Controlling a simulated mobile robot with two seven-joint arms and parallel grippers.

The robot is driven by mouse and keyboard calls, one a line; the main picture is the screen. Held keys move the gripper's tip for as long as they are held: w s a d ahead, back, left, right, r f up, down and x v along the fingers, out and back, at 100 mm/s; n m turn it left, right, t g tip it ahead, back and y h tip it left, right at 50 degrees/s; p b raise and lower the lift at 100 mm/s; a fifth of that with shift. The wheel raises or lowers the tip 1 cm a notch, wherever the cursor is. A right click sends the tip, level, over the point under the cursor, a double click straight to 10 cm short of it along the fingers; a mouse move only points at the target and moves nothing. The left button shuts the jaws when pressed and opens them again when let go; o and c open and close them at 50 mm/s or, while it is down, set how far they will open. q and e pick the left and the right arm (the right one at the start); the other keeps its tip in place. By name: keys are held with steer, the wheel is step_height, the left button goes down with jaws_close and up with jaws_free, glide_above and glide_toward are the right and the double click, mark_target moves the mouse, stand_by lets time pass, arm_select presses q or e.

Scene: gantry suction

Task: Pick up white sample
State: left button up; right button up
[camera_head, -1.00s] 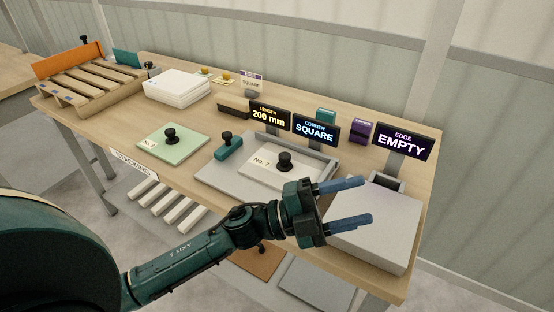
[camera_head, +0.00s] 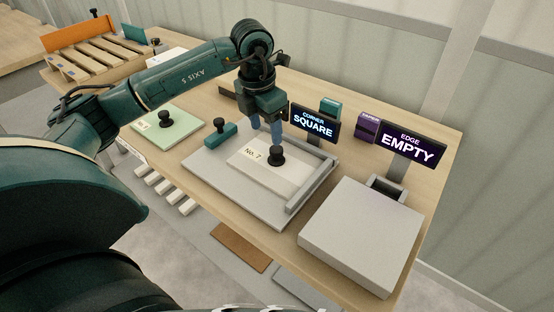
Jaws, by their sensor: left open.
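The white sample (camera_head: 263,174) is a flat plate marked "No. 7" with a black knob (camera_head: 277,157) on top. It lies on the grey measuring plate (camera_head: 215,165), inside a raised grey edge at its right. My left gripper (camera_head: 266,134) points down with its blue fingers over the far part of the sample. The fingers are open and empty, and the nearer fingertip ends just behind the knob in the picture. I cannot tell the exact height gap. My right gripper is not in view.
A green plate with a knob (camera_head: 167,125) lies further left. A grey box (camera_head: 362,235) stands at right. Signs reading "SQUARE" (camera_head: 313,123) and "EMPTY" (camera_head: 407,149) stand behind. A slatted wooden rack (camera_head: 95,62) is far left.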

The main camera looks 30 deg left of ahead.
mark_target(276, 148)
arm_select(q)
steer(key=f, duration=0.3)
steer(key=shift+w+d, duration=0.15)
steer(key=shift+w, duration=0.05)
steer(key=f, duration=0.1)
steer(key=w+f+p, duration=0.1)
steer(key=f, duration=0.1)
steer(key=d+f, duration=0.1)
steer(key=shift+w+f, duration=0.35)
steer(key=shift+f, duration=0.3)
steer(key=shift+d, duration=0.1)
steer(key=shift+c, duration=0.4)
steer(key=shift+r, duration=0.1)
jaws_close()
